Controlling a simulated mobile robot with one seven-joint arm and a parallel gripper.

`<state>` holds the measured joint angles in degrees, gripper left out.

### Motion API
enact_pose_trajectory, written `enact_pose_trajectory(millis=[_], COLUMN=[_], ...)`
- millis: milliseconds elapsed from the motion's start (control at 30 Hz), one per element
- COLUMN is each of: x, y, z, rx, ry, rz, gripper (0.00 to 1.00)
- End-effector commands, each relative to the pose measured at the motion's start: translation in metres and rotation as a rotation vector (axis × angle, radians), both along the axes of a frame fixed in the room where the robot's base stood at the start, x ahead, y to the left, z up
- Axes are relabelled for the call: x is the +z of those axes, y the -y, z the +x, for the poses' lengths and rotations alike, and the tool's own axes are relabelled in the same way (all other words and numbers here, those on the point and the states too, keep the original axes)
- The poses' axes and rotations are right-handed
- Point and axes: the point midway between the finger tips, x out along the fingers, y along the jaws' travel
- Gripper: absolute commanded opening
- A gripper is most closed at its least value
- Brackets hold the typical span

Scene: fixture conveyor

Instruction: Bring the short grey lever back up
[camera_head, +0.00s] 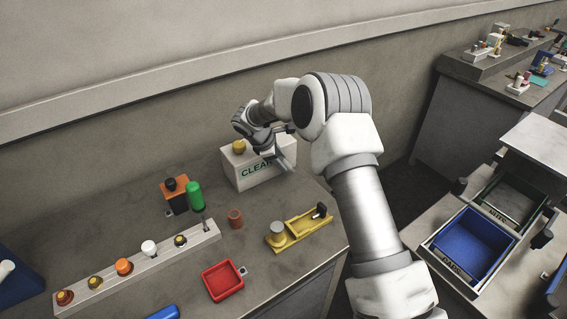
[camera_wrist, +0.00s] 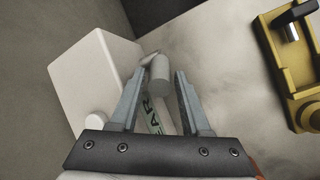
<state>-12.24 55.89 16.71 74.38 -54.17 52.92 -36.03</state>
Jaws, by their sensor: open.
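The white box lettered CLEAR (camera_head: 243,172) stands at the back of the bench; its lettering is partly covered by my gripper. In the wrist view the same box (camera_wrist: 88,75) fills the left side. A short grey lever (camera_wrist: 159,74) with a rounded end shows beside the box's lettered face, between my finger tips. I cannot tell its exact tilt. In the head view the lever is not clear behind my gripper (camera_head: 284,160). In the wrist view my gripper (camera_wrist: 158,82) is open, one finger on each side of the lever, with gaps showing.
A yellow fixture (camera_head: 303,228) with a black-handled part lies to the front right. A red tray (camera_head: 223,281), a brown cylinder (camera_head: 235,218) and a white rail with several coloured knobs (camera_head: 103,289) stand in front. A blue bin (camera_head: 468,246) is far right.

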Motion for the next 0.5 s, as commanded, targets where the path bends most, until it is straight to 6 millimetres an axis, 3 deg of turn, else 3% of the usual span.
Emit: enact_pose_trajectory(millis=[200, 500], x=[-0.018, -0.021], y=[0.007, 0.008], z=[0.007, 0.008], rx=[0.0, 0.001], ry=[0.0, 0.001], rz=[0.001, 0.001], gripper=[0.47, 0.47])
